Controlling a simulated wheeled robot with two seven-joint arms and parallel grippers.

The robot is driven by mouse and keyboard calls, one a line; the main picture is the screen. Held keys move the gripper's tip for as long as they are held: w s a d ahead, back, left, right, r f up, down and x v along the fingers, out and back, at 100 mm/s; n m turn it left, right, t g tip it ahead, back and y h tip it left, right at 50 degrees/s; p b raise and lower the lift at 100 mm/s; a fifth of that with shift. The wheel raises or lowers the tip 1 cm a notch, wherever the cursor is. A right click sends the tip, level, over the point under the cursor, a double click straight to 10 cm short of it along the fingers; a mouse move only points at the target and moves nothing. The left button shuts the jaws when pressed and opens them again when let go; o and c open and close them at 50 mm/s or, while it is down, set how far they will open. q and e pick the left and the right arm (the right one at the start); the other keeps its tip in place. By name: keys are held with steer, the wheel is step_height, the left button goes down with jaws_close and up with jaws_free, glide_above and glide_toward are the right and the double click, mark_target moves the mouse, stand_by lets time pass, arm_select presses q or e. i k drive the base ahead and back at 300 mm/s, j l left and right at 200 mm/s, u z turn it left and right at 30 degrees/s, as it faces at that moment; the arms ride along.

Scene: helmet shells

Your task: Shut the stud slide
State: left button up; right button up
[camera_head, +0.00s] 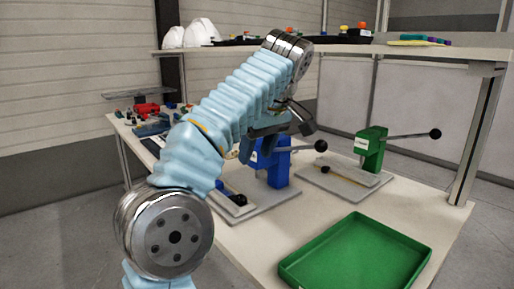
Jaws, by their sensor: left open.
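A blue press (278,168) stands on a grey base plate on the table, with a lever ending in a black knob (321,145). A low slide with a dark knob (240,199) shows at its left, partly hidden by my arm. A green press (370,150) stands farther right, with a long lever and a thin yellowish rod (345,177) on its base. I cannot tell which part is the stud slide, or how far out it stands. My left gripper (287,124) is open, above and partly in front of the blue press, with no object seen in it. My right gripper is out of view.
An empty green tray (355,258) lies at the table's front right. White helmet shells (187,35) and small coloured items stand on the raised back shelf (340,50). Red and blue parts (148,110) clutter the table's far left. Bare table shows between the presses and tray.

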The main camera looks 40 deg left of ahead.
mark_target(235, 210)
steer(key=k, duration=1.5)
